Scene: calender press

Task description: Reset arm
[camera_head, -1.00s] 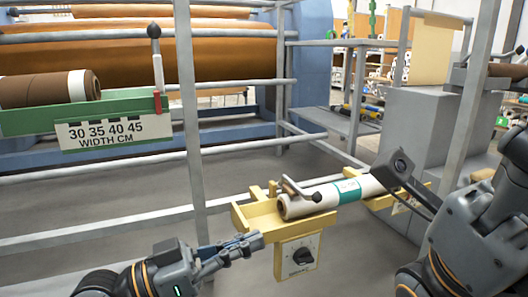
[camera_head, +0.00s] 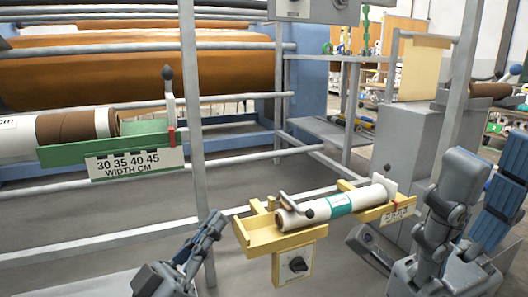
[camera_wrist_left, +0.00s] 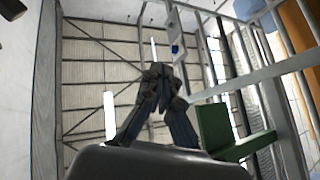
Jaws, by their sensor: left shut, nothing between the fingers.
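My left gripper (camera_head: 216,222) is in the lower middle of the head view, pointing up and to the right, left of the yellow roll holder. Its fingers are shut and empty. In the left wrist view the closed fingers (camera_wrist_left: 160,76) point up against the ceiling. My right arm (camera_head: 448,205) stands folded at the right of the head view; I cannot make out its gripper. A white roll with a teal band (camera_head: 312,212) lies in the yellow holder (camera_head: 258,234), apart from my left gripper.
A green tray (camera_head: 95,152) with a width scale (camera_head: 130,165) and a brown-and-white roll (camera_head: 65,128) is at left. Grey railings and a post (camera_head: 194,130) stand between me and the orange press roller (camera_head: 140,70). A grey cabinet (camera_head: 405,130) is at right.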

